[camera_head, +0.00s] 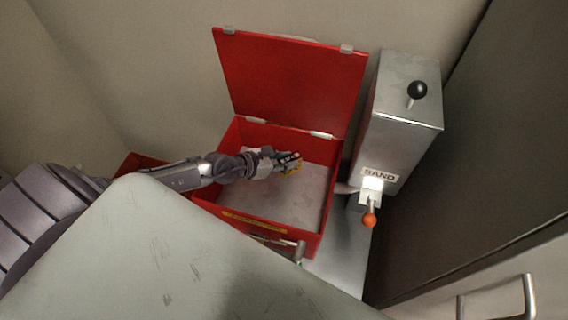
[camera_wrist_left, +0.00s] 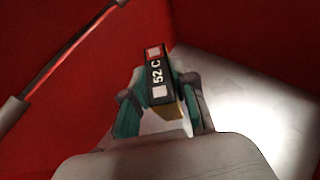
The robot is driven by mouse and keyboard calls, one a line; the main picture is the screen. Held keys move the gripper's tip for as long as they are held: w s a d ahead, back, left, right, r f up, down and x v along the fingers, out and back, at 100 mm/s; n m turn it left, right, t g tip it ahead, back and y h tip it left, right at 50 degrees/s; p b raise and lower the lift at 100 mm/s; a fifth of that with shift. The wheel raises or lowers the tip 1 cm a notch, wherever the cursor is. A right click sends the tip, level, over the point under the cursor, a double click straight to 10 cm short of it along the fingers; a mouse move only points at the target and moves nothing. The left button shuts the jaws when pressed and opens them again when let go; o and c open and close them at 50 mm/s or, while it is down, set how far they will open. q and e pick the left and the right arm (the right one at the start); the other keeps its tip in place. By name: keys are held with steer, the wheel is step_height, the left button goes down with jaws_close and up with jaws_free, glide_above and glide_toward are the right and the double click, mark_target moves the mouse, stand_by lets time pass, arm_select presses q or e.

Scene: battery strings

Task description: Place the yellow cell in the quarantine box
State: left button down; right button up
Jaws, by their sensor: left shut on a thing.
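My left gripper (camera_head: 282,162) reaches in from the left over the open red quarantine box (camera_head: 273,235). It is shut on the yellow cell (camera_head: 291,168), which has a dark top. In the left wrist view the cell (camera_wrist_left: 166,108) sits between the fingers of the gripper (camera_wrist_left: 160,110), and its dark top reads "52 C". The cell is inside the outline of the box, over its pale floor; its exact height above the floor is hard to tell. The box lid (camera_head: 290,80) stands open at the back. My right gripper is not in view.
A grey metal dispenser (camera_head: 400,120) labelled "SAND", with a black knob and an orange-tipped lever (camera_head: 369,218), stands right of the box. A grey surface (camera_head: 190,260) fills the front left. A dark cabinet (camera_head: 500,150) is at the right. Another red thing (camera_head: 136,165) shows behind my left arm.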

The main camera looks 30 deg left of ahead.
arm_select(q)
steer(key=shift+f+b, duration=0.45)
steer(key=shift+f, duration=0.3)
steer(key=shift+f+b, duration=1.3)
steer(key=shift+f, duration=0.15)
steer(key=c, duration=0.9)
jaws_free()
steer(key=shift+r, duration=0.1)
steer(key=shift+r+p, duration=0.2)
steer(key=shift+p, duration=0.2)
steer(key=b+v, duration=0.2)
steer(key=v, duration=1)
steer(key=shift+d+f, duration=0.1)
steer(key=shift+f, duration=0.05)
